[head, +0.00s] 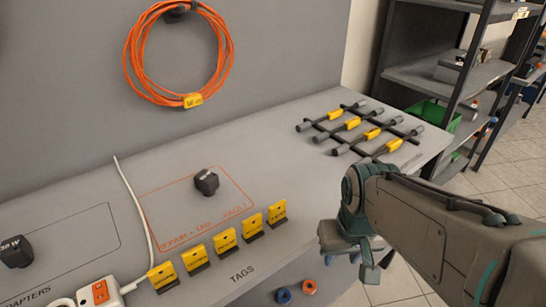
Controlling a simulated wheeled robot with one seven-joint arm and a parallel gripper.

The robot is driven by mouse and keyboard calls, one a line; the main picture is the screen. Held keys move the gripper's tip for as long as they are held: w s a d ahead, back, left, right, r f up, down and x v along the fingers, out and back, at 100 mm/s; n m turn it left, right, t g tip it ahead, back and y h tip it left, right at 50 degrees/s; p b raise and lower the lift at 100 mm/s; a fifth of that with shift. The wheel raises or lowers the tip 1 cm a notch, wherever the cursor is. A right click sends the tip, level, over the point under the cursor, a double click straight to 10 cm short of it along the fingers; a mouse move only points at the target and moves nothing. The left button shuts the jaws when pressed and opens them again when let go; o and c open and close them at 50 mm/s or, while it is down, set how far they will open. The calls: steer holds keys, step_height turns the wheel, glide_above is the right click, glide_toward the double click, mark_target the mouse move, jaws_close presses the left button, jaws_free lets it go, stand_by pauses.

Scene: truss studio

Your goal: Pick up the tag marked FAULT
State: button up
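Several yellow tags stand upright in dark holders in a slanting row along the front of the grey bench, behind the printed word TAGS. From left to right they are the first tag (162,274), second tag (195,258), third tag (226,240), fourth tag (252,225) and fifth tag (278,211). Their markings are too small to read, so I cannot tell which says FAULT. My gripper (350,262) is off the bench's front edge, right of the row and apart from the tags. Its fingers look spread, with nothing visible between them.
A black block (206,182) sits in the orange-outlined area behind the tags. A white power strip (98,294) and its cable lie at left, near a black adapter (15,252). An orange cable coil (136,68) hangs on the back panel.

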step_height(320, 180, up, 11)
steer(key=n+p, duration=0.1)
steer(key=p, duration=0.8)
step_height(320, 180, up, 4)
steer(key=n+g+p, duration=0.2)
steer(key=n+p, duration=0.2)
steer(key=n, duration=1.9)
glide_above(277, 204)
steer(key=shift+n, duration=0.3)
step_height(277, 204, down, 8)
steer(key=shift+s+a+r, duration=0.1)
steer(key=shift+f, duration=2.95)
steer(key=shift+c, duration=0.3)
jaws_close()
